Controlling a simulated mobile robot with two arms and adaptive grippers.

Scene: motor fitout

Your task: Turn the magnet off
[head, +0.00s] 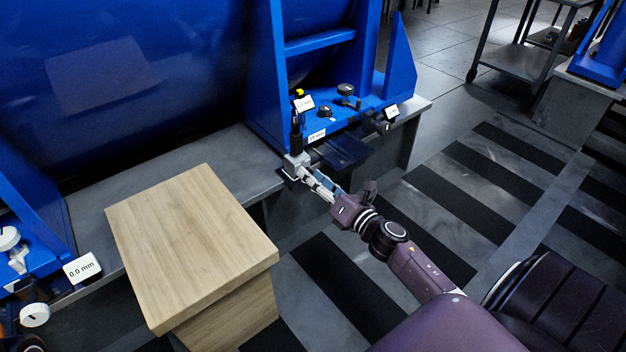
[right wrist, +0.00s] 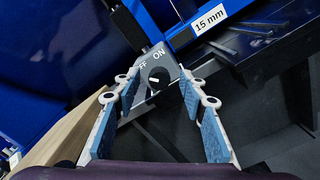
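The magnet is a small grey block (head: 297,163) on the edge of the grey bench, beside the blue frame. In the right wrist view its front face (right wrist: 168,64) carries ON and a partly hidden OFF label. A round dark knob (right wrist: 154,79) with a short white mark sits below the labels. I cannot tell which label the mark points to. My right gripper (head: 306,174) is close in front of the magnet. The right wrist view shows its blue-padded fingers (right wrist: 157,92) open, on either side of the knob, with nothing held. My left gripper is not in view.
A wooden block (head: 190,235) stands left of my right arm. Blue frames (head: 268,80) rise from the grey bench (head: 215,155). Labels include a 15 mm tag (right wrist: 209,17) and a 0.0 mm tag (head: 82,267). Striped floor (head: 455,190) lies open to the right.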

